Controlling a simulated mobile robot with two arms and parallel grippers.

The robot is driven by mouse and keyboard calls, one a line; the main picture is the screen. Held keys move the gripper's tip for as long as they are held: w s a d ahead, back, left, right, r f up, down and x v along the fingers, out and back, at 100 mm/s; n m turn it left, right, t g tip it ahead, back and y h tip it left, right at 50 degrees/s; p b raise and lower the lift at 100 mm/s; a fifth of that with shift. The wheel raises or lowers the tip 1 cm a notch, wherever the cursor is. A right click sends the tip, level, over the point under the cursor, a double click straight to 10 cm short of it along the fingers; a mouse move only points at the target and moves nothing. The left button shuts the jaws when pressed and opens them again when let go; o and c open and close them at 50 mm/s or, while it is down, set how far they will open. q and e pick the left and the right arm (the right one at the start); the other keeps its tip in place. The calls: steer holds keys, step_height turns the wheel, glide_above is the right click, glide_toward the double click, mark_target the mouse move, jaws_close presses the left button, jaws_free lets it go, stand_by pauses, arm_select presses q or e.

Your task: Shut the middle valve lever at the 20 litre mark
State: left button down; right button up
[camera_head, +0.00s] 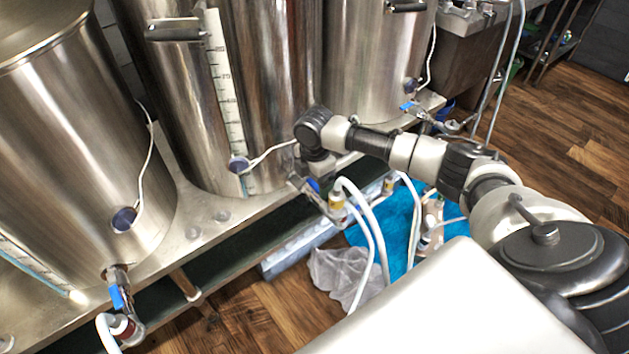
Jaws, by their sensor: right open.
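The middle steel kettle (270,70) stands on the bench with a white marked scale strip (226,90) down its front. The strip's numbers are too small to read, and bluish liquid shows near its bottom. Its valve (299,184) sticks out low at the front, with a blue lever (314,185) partly in view. I cannot tell the lever's exact angle. My right gripper (318,168) comes in from the right, open, pointing down just above the valve and lever. Its fingertips are largely hidden, and I cannot tell whether they touch the lever. My left gripper is out of view.
The left kettle (70,130) has a blue-lever valve (117,298); the right kettle (375,60) has another (407,106). White hoses (372,225) loop below the middle valve. A blue cloth (395,230) and crumpled plastic (340,272) lie below. Thin cables hang by the kettles.

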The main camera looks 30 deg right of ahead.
steer(key=shift+f, duration=0.2)
steer(key=c, duration=1.3)
